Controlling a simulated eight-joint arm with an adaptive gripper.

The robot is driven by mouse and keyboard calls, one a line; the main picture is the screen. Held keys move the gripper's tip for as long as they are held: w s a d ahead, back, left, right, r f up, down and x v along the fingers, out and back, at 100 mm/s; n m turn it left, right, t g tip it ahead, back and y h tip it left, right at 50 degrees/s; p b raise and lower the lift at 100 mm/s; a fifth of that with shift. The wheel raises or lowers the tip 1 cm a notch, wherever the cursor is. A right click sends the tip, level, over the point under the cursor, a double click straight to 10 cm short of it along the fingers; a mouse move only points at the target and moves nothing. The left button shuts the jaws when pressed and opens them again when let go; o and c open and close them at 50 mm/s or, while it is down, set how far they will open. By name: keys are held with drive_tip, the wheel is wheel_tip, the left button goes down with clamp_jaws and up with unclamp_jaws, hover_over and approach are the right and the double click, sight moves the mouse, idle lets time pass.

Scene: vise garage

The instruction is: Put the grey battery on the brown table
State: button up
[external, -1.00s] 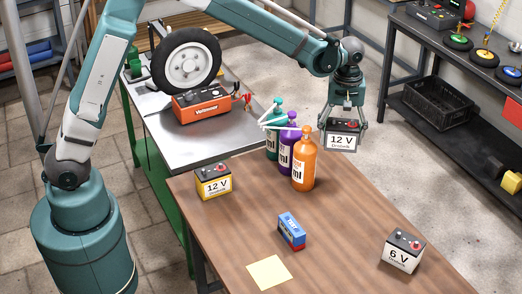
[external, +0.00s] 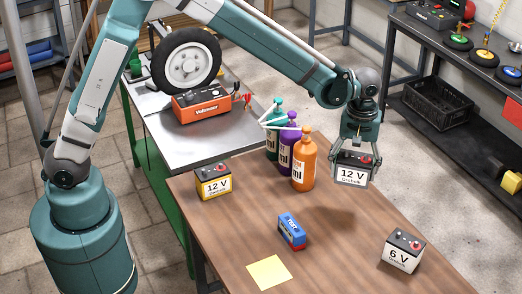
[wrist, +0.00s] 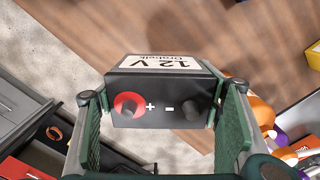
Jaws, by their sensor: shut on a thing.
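The grey battery (external: 352,171) has a white 12 V label and a dark top with a red terminal. My gripper (external: 352,162) is shut on it and holds it upright, near the far right edge of the brown table (external: 345,240). In the external view it appears above the table, with a shadow on the wood to its lower left. In the wrist view the battery (wrist: 165,95) sits between the two green finger pads, its red and black terminals facing the camera. The wood and the pale floor show beyond it.
Orange (external: 303,160), purple and green bottles stand left of the held battery. A yellow 12 V battery (external: 213,181), a blue box (external: 291,231), a yellow note (external: 269,272) and a white 6 V battery (external: 402,251) are on the table. The middle right is clear.

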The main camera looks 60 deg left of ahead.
drive_tip(key=shift+f, duration=1.25)
hover_over(347, 209)
drive_tip(key=shift+d+f+b, duration=0.1)
drive_tip(key=shift+f+b, duration=0.3)
drive_tip(key=shift+f, duration=2.7)
drive_tip(key=shift+f, duration=0.1)
drive_tip(key=shift+f, duration=1.8)
drive_tip(key=shift+f+b, duration=0.1)
drive_tip(key=shift+b, duration=0.25)
drive_tip(key=o, duration=1.5)
wheel_tip(347, 209, up, 12)
drive_tip(key=shift+r+p, duration=0.15)
drive_tip(key=shift+p, duration=0.6)
